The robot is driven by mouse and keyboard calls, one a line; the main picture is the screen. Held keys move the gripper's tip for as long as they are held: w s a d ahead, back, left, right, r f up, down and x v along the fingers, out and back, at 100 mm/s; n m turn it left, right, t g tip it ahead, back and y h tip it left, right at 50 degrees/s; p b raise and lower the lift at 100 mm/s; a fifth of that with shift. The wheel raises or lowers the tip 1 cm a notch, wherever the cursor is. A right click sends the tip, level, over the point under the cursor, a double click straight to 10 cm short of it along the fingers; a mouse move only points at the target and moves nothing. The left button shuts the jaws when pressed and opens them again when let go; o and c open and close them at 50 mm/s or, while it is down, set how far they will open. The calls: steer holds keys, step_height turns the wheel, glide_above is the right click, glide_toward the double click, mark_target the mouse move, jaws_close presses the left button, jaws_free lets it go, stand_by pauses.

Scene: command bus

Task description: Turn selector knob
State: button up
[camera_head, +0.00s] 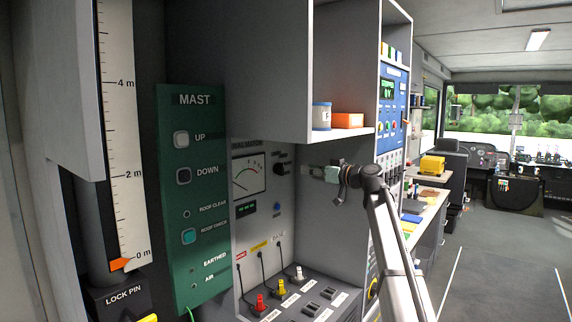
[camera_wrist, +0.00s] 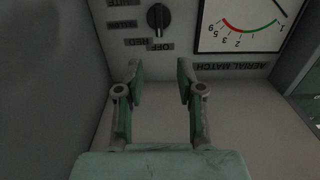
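The black round selector knob (camera_wrist: 158,17) sits on a pale panel at the top of the wrist view, with small upside-down labels around it, among them OFF and RED. Its pointer appears roughly vertical in that view. In the head view the knob (camera_head: 282,169) is small and dark, right of the meter. My gripper (camera_wrist: 160,70) is open and empty; its two green fingers point at the panel, with the knob beyond the gap and slightly above the fingertips. In the head view my gripper (camera_head: 308,171) is just right of the knob.
The AERIAL MATCH meter (camera_wrist: 243,25) is beside the knob. A shelf (camera_head: 345,135) with a tin (camera_head: 321,116) and orange box (camera_head: 347,120) hangs above my gripper. Red (camera_head: 260,302), yellow (camera_head: 281,287) and white (camera_head: 299,273) plugs stand below. The green MAST panel (camera_head: 194,200) is left.

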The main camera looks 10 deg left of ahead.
mark_target(283, 165)
steer(key=p+x, duration=0.2)
steer(key=x, duration=0.9)
jaws_close()
